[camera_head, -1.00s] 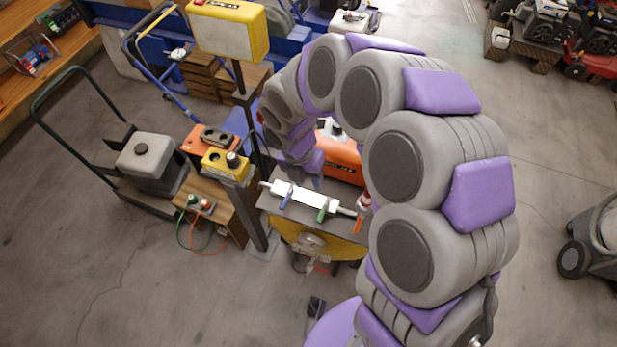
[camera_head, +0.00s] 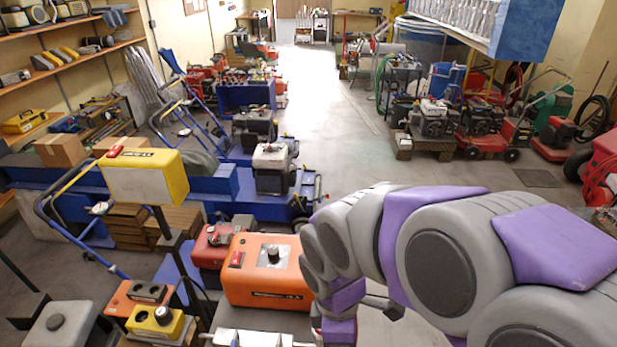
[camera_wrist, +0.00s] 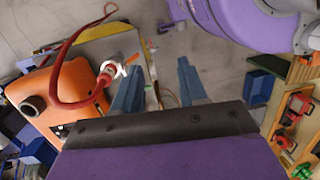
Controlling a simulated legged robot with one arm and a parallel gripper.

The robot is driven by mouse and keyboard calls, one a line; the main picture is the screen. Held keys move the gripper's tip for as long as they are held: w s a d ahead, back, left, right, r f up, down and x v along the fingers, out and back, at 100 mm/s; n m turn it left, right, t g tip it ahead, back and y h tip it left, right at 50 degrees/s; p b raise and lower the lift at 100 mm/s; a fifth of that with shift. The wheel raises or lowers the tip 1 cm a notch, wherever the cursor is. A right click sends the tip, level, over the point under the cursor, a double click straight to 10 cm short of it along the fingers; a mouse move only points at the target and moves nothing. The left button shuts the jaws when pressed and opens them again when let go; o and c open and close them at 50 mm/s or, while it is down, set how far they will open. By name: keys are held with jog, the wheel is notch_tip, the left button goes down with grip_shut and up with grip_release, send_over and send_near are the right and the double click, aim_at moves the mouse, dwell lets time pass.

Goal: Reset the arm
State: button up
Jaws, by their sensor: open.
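My gripper (camera_wrist: 159,82) shows in the wrist view as two blue fingers standing apart, with nothing between them. Bare grey floor and thin cables lie beyond the fingers. In the head view my grey and purple arm (camera_head: 440,262) arches in from the lower right. Its wrist end bends down beside an orange machine (camera_head: 268,270), and the fingers are not clear there. In the wrist view an orange machine (camera_wrist: 62,108) is left of the fingers. A red hose (camera_wrist: 68,62) and a small white fitting (camera_wrist: 112,70) are close to the left finger.
A yellow box on a post (camera_head: 145,176) stands left. An orange unit (camera_head: 135,297) and a yellow control box (camera_head: 157,322) are low left. A blue cart (camera_head: 215,185) is behind. Mowers (camera_head: 437,125) line the right. An open aisle (camera_head: 325,115) runs through the middle.

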jog(key=s+d+m+b, duration=0.2)
jog(key=s+d+m, duration=0.1)
jog(key=s+m, duration=0.3)
jog(key=s+d+f+m+y+b, duration=0.1)
jog(key=s+d+m, duration=0.3)
jog(key=s+m, duration=0.3)
jog(key=shift+d+f+m+b, duration=0.15)
jog(key=shift+d+m+b, duration=0.2)
jog(key=shift+m, duration=1.55)
